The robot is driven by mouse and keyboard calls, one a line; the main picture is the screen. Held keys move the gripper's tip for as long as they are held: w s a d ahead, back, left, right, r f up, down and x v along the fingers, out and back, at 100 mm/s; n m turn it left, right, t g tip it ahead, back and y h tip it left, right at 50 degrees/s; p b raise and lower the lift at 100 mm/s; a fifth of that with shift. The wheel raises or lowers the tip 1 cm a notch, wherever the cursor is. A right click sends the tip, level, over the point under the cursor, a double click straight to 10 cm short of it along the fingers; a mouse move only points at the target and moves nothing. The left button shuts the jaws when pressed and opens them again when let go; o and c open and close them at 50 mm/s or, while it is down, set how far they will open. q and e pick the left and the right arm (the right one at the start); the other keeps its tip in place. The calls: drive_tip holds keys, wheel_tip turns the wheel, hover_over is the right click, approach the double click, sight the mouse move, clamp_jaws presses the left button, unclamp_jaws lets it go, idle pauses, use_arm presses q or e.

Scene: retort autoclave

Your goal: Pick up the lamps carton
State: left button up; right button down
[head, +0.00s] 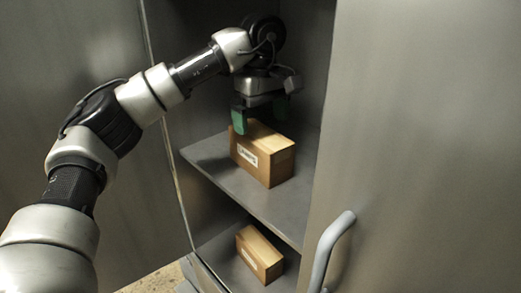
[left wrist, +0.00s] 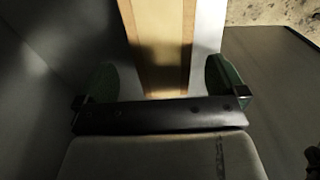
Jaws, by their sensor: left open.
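The lamps carton (head: 279,170) is a brown box on the upper shelf of the open cabinet, with a white label on its front; the lettering is small but looks like "LAMPS". My left gripper (head: 261,111) is above the carton's top, pointing down, its green fingers spread and empty. In the left wrist view, the carton (left wrist: 158,40) shows as a tan strip with a paler middle band, between the two open fingers (left wrist: 161,80) and beyond them. I cannot tell whether a finger touches it. My right gripper is not in view.
A second, smaller brown carton (head: 259,254) sits on the lower shelf. The upper shelf (head: 215,162) has bare room left of the lamps carton. A grey door (head: 420,130) with a curved handle (head: 328,250) stands at the right. The cabinet wall (head: 195,110) is close at the left.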

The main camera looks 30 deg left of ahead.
sight(260, 133)
use_arm(q)
wheel_tip(260, 133, down, 4)
drive_tip(key=shift+s+a+r+p, duration=0.15)
drive_tip(key=shift+r+p, duration=0.1)
drive_tip(key=shift+p, duration=0.7)
drive_tip(key=shift+f, duration=0.55)
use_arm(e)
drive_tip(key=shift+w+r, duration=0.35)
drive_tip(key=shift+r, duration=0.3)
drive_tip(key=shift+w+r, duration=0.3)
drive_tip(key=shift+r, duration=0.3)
use_arm(q)
drive_tip(key=c, duration=1.2)
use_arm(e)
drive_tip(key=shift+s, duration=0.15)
